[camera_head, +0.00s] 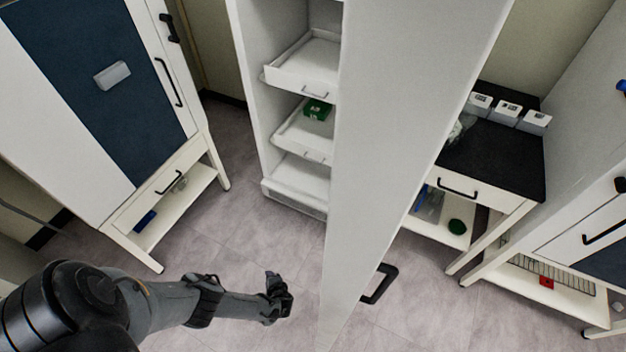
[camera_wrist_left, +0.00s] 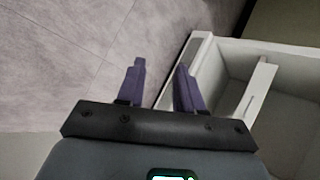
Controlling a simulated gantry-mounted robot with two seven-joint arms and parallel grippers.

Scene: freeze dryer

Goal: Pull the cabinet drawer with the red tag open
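A tall white cabinet (camera_head: 262,100) stands open in the middle of the head view. Inside it are an upper white drawer (camera_head: 296,86) and a middle drawer (camera_head: 294,148), each with a small front handle, and a lower bin (camera_head: 290,203). I see no red tag on these drawers; the door hides their right side. My left gripper (camera_head: 284,299) is in front of and below the cabinet, apart from it. In the left wrist view its two fingers (camera_wrist_left: 159,82) are apart with nothing between them, beside a white open compartment (camera_wrist_left: 238,62). My right gripper is not in view.
The open cabinet door (camera_head: 400,140) with a black handle (camera_head: 380,284) blocks the middle. A green box (camera_head: 317,109) lies in the middle drawer. A blue-fronted cabinet (camera_head: 80,80) is left; a black-topped table (camera_head: 500,160) and a red object (camera_head: 546,282) are right. The floor between is clear.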

